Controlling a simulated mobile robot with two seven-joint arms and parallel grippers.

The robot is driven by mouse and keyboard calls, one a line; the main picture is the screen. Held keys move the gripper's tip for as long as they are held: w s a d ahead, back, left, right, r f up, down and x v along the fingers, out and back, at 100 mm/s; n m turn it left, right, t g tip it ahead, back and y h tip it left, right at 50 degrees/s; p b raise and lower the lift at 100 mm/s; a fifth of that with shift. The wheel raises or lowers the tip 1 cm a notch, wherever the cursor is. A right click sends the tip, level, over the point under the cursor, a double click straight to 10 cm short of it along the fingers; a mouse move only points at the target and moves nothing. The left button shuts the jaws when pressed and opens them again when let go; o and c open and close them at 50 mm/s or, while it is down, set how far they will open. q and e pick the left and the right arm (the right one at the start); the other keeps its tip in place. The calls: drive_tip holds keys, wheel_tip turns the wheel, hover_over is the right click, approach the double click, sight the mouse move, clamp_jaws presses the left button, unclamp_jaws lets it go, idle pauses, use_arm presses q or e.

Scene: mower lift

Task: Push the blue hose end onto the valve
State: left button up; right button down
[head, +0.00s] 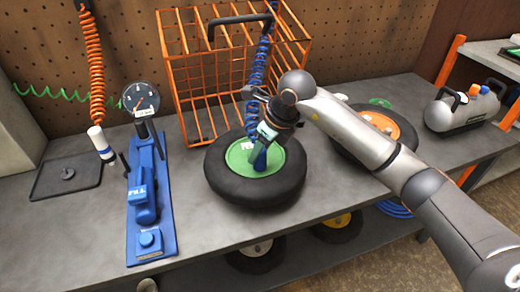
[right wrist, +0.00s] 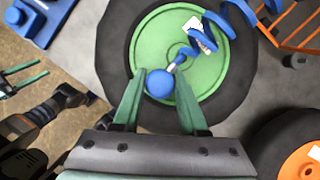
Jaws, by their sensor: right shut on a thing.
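My right gripper (head: 262,133) is over the green-hubbed wheel (head: 227,181), which lies flat on the bench. In the right wrist view its two green fingers (right wrist: 157,108) are shut on the blue hose end (right wrist: 160,84), a rounded blue piece. The hose end also shows below the gripper (head: 260,162) in the head view, close above the green hub. The blue coiled hose (head: 258,68) runs up from there past the basket. The valve is hidden. My left gripper (right wrist: 22,80) shows only in the right wrist view, off the bench, its green fingers apart.
An orange wire basket (head: 190,75) stands behind the wheel. A blue foot pump with gauge (head: 150,190) is to the left. An orange-hubbed wheel (head: 405,130) lies to the right, under my right arm. A grey tank (head: 455,112) stands at the far right.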

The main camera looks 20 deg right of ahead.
drive_tip(key=shift+f, duration=0.35)
drive_tip(key=c, duration=0.7)
unclamp_jaws()
drive_tip(key=shift+c, duration=0.2)
drive_tip(key=p+v, duration=0.6)
drive_tip(key=v, duration=0.5)
